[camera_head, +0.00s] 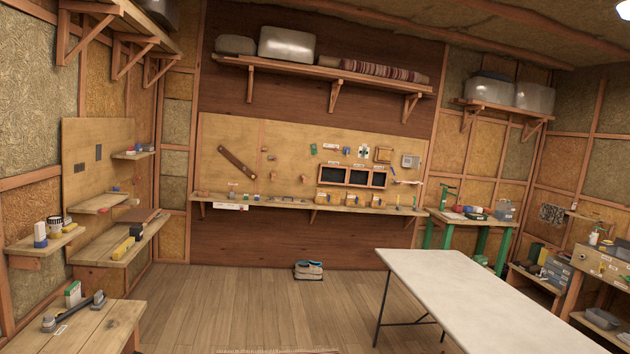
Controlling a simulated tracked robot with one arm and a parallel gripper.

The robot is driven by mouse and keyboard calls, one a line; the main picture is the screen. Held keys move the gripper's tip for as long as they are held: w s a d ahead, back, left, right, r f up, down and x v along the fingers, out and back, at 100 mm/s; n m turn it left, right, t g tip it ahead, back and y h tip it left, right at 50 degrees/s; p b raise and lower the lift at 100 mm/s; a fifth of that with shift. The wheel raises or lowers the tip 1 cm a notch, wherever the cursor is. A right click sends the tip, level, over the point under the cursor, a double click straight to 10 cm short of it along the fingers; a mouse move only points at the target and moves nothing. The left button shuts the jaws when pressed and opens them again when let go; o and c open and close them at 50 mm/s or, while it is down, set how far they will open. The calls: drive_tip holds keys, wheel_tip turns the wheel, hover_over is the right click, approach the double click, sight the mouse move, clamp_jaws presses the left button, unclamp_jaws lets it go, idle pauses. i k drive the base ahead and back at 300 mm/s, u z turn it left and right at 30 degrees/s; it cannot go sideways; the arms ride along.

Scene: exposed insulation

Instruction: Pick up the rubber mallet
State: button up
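No thing in view is clearly a rubber mallet; many items are too small to tell. On the wooden table (115,325) at the lower left lies a dark tool with a long handle (75,311) and a thick end on each side; I cannot tell whether it is the mallet. A white label lies in front of it and a green and white box (72,294) stands behind it. Small tools and boxes line the long back shelf (280,203), too small to name. My gripper does not show.
A white-topped table (470,295) fills the lower right. Shoes (308,271) lie on the floor by the back wall. A green-legged bench (470,220) stands at the back right. Left wall shelves (120,245) jut out. The middle wooden floor (240,300) is clear.

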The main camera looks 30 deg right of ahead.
sight(136, 231)
drive_tip(key=z, duration=0.2)
drive_tip(key=i, duration=1.55)
drive_tip(key=z, duration=0.45)
drive_tip(key=i, duration=3.85)
drive_tip(key=u, duration=0.3)
drive_tip(key=i, duration=1.25)
drive_tip(key=z, duration=0.6)
